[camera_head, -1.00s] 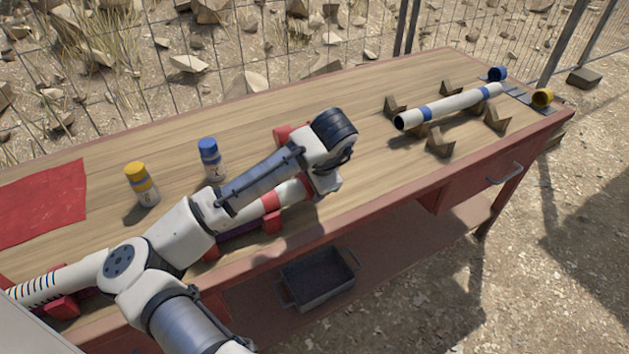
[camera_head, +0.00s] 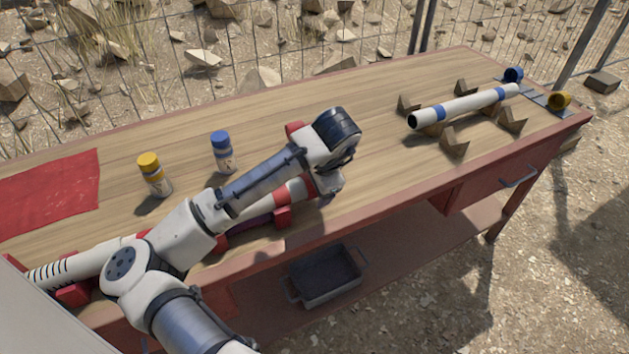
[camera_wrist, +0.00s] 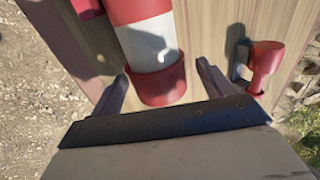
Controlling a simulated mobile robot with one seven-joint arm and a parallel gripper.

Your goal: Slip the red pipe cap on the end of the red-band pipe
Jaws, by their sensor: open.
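The red-band pipe (camera_head: 282,196) lies along the near side of the workbench, partly hidden behind my arm. In the wrist view its white and red end section (camera_wrist: 150,42) points toward me. The red pipe cap (camera_wrist: 162,86) shows at that end, around it and slightly wider than the pipe; how deep it sits cannot be told. My gripper (camera_wrist: 160,74) is open, with one finger on each side of the cap and visible gaps between. In the head view my gripper (camera_head: 327,184) is low over the bench at the pipe's right end, and the cap is hidden.
A yellow-capped bottle (camera_head: 154,175) and blue-capped bottle (camera_head: 223,152) stand behind my arm. A blue-band pipe (camera_head: 462,106) rests among wooden blocks at right.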

